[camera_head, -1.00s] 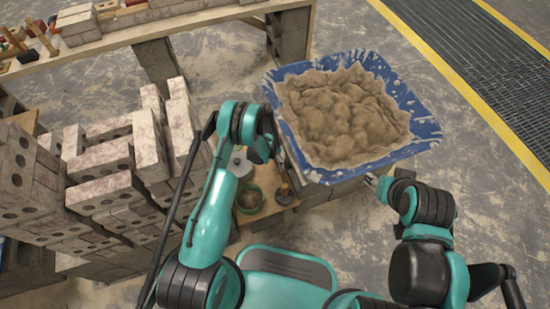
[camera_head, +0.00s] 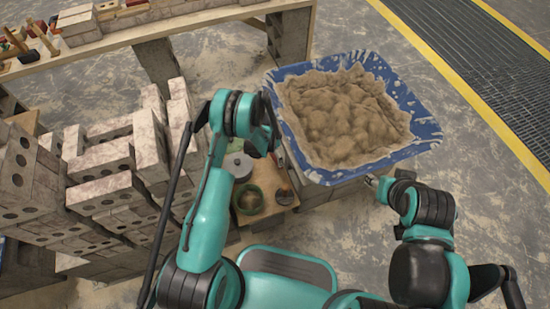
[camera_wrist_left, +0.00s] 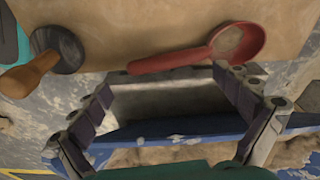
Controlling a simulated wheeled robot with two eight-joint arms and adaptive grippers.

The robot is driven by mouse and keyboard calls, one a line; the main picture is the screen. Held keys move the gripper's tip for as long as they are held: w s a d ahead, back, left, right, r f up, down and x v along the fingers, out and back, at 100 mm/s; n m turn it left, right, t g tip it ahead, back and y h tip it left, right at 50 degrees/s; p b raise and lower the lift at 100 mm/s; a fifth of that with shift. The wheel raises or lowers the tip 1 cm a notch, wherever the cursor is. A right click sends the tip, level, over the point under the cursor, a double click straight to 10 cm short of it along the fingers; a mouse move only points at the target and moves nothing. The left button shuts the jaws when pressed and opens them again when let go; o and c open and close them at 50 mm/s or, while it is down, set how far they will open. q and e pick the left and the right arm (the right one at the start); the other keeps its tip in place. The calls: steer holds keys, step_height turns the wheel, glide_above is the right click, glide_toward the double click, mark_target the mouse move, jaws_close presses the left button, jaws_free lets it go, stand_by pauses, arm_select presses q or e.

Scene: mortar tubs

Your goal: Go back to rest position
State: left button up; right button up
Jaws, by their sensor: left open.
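My left arm comes in from the left, and its wrist stands at the near left edge of the blue mortar tub (camera_head: 432,131). In the left wrist view my left gripper (camera_wrist_left: 170,95) is open, its two fingers wide apart with nothing held between them. In the head view its fingers are mostly hidden behind the wrist. The tub is heaped with brown mortar (camera_head: 345,110). My right arm is bent at the right, with a small pale tip near the tub's near edge. Its gripper (camera_head: 372,181) is too small and hidden to read.
A small wooden stand (camera_head: 270,207) below my left wrist holds a green bowl (camera_head: 249,198) and a grey lidded pot (camera_head: 238,166). The left wrist view shows a red ladle (camera_wrist_left: 205,52) and a wooden-handled tool (camera_wrist_left: 30,75). Stacked bricks (camera_head: 105,165) crowd the left. Floor at right is clear.

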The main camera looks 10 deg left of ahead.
arm_select(q)
step_height(320, 180, up, 6)
steer(key=shift+s+a, duration=0.3)
steer(key=shift+r, duration=0.15)
steer(key=s+r+n+t, duration=0.1)
steer(key=s+r+n, duration=0.15)
steer(key=r, duration=1.05)
steer(key=s+r+n+t, duration=0.2)
steer(key=s+r, duration=0.2)
steer(key=r, duration=0.9)
steer(key=s+r+n+t, duration=0.1)
steer(key=s+r, duration=0.2)
steer(key=s, duration=0.3)
steer(key=s+r+n+t, duration=0.1)
steer(key=s+r+n, duration=0.1)
steer(key=s, duration=0.4)
steer(key=s+r+n+t+y, duration=0.1)
steer(key=s+r+n, duration=0.1)
steer(key=s, duration=0.4)
steer(key=shift+s+a+r, duration=0.25)
steer(key=shift+a+r, duration=0.2)
steer(key=shift+r, duration=0.4)
